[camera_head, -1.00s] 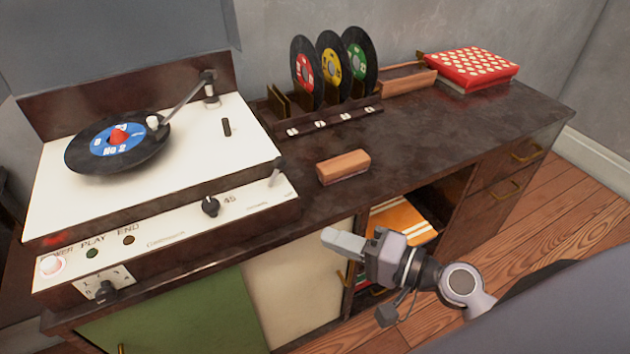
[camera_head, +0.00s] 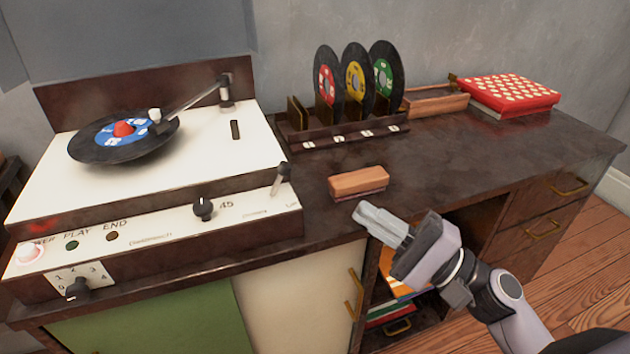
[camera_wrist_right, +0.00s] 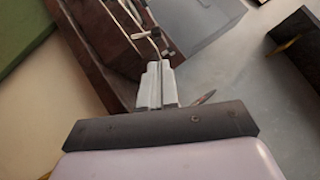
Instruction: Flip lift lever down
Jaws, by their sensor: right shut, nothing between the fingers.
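The turntable (camera_head: 40,200) stands on the left of the cabinet top, with a black, blue-labelled record (camera_head: 90,150) on its platter. A small grey lever (camera_head: 281,178), which I take for the lift lever, sticks up at the right end of its front panel and leans slightly right. My right gripper (camera_head: 367,214) is shut and empty. It is in front of the cabinet's front edge, to the right of the lever and apart from it. The shut fingers also show in the right wrist view (camera_wrist_right: 160,68). My left gripper is out of view.
A wooden-backed brush or block (camera_head: 358,181) lies just behind my right gripper. Behind it stand a record rack (camera_head: 345,140) with three records, a wooden tray (camera_head: 437,103) and a red dotted box (camera_head: 510,92). The front panel also has a speed knob (camera_head: 204,208). The right countertop is mostly clear.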

